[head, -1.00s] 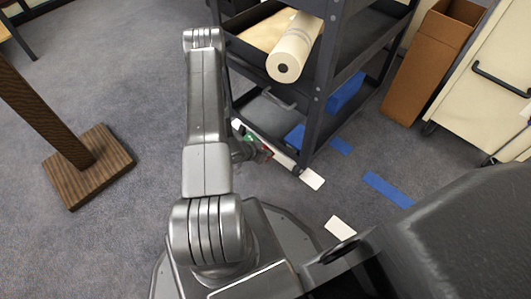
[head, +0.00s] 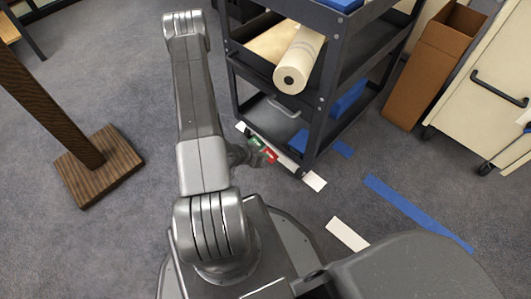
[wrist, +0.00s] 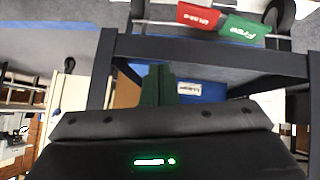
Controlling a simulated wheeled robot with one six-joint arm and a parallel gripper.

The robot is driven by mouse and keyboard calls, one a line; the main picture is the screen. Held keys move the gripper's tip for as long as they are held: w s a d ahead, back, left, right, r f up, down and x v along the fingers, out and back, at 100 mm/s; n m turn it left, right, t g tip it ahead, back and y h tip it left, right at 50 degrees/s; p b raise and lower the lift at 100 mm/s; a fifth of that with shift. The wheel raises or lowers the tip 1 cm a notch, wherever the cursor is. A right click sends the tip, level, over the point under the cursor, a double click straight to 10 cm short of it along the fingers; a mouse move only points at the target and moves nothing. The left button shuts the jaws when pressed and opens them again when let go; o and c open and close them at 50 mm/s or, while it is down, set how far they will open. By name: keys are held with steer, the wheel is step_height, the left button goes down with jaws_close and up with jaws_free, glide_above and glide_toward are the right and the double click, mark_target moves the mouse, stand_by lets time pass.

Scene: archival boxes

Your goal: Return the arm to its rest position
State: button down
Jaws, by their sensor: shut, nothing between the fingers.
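My arm rises from my base in the lower middle of the head view to its elbow at the top left. Its far part is mostly hidden behind the nearer links. I cannot tell the exact gap between gripper and cart.
The cart carries a cream roll (head: 300,58). A brown post on a wooden base (head: 98,165) stands left. An open cardboard box (head: 432,70) and a cream cabinet (head: 490,60) stand right. Blue tape (head: 415,212) and white tape (head: 347,235) mark the carpet. Carpet between post and arm is clear.

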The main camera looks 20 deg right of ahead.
stand_by(0.3)
steer(key=b, duration=0.4)
glide_above(271, 160)
step_height(271, 160, down, 8)
steer(key=shift+s+d+r, duration=0.15)
steer(key=shift+r, duration=0.1)
steer(key=shift+a+f+b, duration=0.25)
steer(key=shift+f+b, duration=0.15)
steer(key=shift+f, duration=0.55)
steer(key=w+r+p, duration=0.2)
steer(key=r, duration=0.1)
steer(key=a+r+p, duration=0.1)
steer(key=p, duration=0.1)
steer(key=shift+w+r, duration=0.35)
steer(key=shift+w, duration=0.05)
steer(key=shift+a+r, duration=0.4)
steer(key=shift+f, duration=0.1)
